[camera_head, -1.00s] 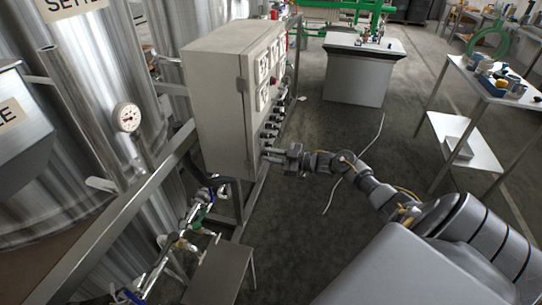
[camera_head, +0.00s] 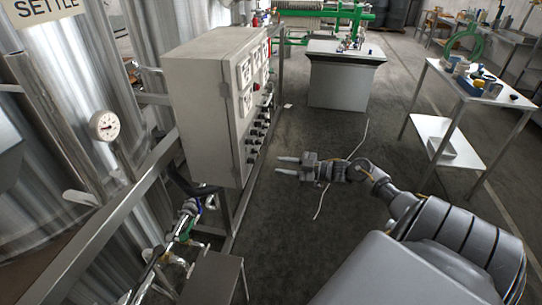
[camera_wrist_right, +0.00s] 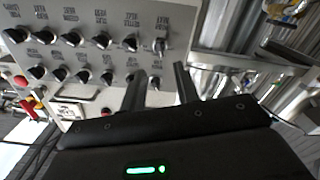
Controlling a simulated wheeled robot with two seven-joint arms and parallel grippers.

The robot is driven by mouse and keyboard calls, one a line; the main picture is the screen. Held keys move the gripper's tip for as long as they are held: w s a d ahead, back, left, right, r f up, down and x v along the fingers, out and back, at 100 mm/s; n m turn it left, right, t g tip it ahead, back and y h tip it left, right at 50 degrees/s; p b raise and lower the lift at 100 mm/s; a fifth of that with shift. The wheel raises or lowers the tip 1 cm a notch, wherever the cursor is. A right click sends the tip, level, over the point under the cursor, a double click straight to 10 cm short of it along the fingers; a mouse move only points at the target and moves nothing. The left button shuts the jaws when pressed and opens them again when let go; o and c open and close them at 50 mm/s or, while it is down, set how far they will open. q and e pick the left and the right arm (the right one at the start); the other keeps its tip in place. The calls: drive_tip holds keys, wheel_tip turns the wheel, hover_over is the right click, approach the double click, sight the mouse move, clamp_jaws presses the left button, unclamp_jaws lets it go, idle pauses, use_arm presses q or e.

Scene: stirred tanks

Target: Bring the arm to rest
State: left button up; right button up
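My right gripper (camera_head: 287,166) is in the middle of the head view, to the right of the grey control cabinet (camera_head: 205,110) and apart from it. Its two fingers are spread with a gap between them, and nothing is held. In the right wrist view the fingers (camera_wrist_right: 160,85) point at the panel face, which carries rows of black knobs (camera_wrist_right: 85,58) with labels above them. The knobs (camera_head: 257,135) also show along the cabinet's side in the head view. My left gripper is not in view.
A small metal table (camera_head: 212,278) stands below the cabinet, near pipes and valves (camera_head: 180,232). A metal tank with a gauge (camera_head: 104,126) is at left. A grey bench (camera_head: 345,80) stands behind, and a white table (camera_head: 480,85) with items is at right. A cable (camera_head: 364,135) lies on the floor.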

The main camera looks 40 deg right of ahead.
drive_tip(key=shift+s+d, duration=0.35)
drive_tip(key=shift+s, duration=0.2)
